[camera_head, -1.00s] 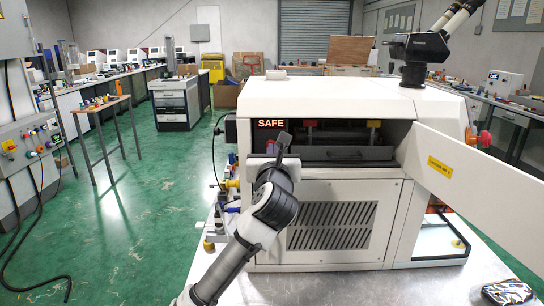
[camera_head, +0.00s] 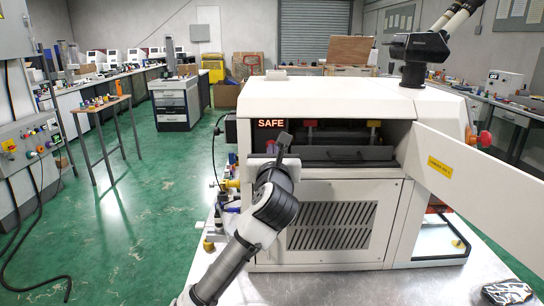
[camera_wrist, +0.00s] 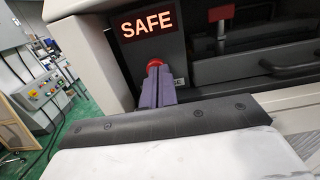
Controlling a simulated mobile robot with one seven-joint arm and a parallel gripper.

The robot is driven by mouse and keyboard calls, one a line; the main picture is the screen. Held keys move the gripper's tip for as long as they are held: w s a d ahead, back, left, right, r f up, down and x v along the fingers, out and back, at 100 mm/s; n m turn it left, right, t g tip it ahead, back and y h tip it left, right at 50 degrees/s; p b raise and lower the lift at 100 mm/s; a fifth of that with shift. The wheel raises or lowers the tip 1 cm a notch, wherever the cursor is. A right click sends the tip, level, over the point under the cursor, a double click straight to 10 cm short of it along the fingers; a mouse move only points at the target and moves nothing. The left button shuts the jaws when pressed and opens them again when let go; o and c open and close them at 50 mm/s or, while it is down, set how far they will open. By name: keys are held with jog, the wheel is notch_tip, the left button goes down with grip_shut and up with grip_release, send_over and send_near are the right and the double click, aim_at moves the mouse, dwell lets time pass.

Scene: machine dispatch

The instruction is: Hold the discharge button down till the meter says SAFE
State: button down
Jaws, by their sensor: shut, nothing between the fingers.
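The meter (camera_head: 271,123) on the machine's dark panel is lit and reads SAFE. It also reads SAFE in the wrist view (camera_wrist: 148,23). The red discharge button (camera_wrist: 154,63) sits below the meter, partly hidden behind my fingertips. My gripper (camera_wrist: 158,76) is shut, with its purple-grey fingers together and nothing between them. The fingertips overlap the button's lower part in the wrist view. I cannot tell whether they touch it or how far it is pressed. In the head view, my wrist stands in front of the panel's lower part.
The white machine cabinet (camera_head: 330,190) stands on a metal table. To the right of the panel is an open bay with a dark drawer (camera_head: 346,154) and red and yellow parts above it. An open door panel (camera_head: 485,175) swings out at the right. A foil-like packet (camera_head: 508,291) lies at the front right.

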jog(key=shift+w+f, duration=0.25)
jog(key=shift+f, duration=0.05)
jog(key=shift+s+f, duration=0.15)
jog(key=shift+s, duration=0.05)
jog(key=s+b, duration=0.4)
jog(key=s, duration=1)
